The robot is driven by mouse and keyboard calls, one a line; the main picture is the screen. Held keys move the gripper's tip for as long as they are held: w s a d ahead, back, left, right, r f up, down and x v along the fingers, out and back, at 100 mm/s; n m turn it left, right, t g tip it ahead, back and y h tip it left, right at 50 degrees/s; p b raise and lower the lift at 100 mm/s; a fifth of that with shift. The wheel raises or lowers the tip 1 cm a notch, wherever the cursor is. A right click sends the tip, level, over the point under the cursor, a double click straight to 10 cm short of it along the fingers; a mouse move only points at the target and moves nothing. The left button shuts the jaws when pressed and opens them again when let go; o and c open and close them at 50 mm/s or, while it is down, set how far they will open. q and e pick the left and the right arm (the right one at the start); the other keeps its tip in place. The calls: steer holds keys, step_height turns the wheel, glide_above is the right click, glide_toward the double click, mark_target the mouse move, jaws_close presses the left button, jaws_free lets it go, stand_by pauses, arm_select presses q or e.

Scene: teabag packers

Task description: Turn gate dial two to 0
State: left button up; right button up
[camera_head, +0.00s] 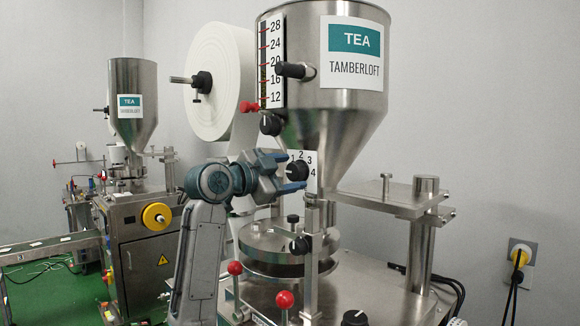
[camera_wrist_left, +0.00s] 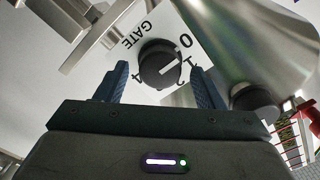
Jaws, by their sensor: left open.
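The gate dial (camera_head: 298,171) is a black round knob on a white plate with numbers, below the near steel hopper (camera_head: 350,85). In the left wrist view the dial (camera_wrist_left: 158,64) sits beside the word GATE, and the 0 is at its upper right. My right gripper is not in view.
Another black knob (camera_head: 270,124) is above the dial; a black knob (camera_wrist_left: 254,101) shows at right in the wrist view. Red ball levers (camera_head: 284,299) stand below my arm. A white roll (camera_head: 218,82) hangs left of the hopper. A second machine (camera_head: 145,225) stands behind at left.

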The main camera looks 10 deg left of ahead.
arm_select(q)
steer(key=shift+w+d, duration=0.15)
steer(key=shift+w, duration=0.15)
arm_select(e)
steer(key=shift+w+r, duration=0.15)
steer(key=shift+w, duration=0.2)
arm_select(q)
steer(key=shift+c, duration=0.4)
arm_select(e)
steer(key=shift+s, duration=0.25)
arm_select(q)
steer(key=c, duration=0.9)
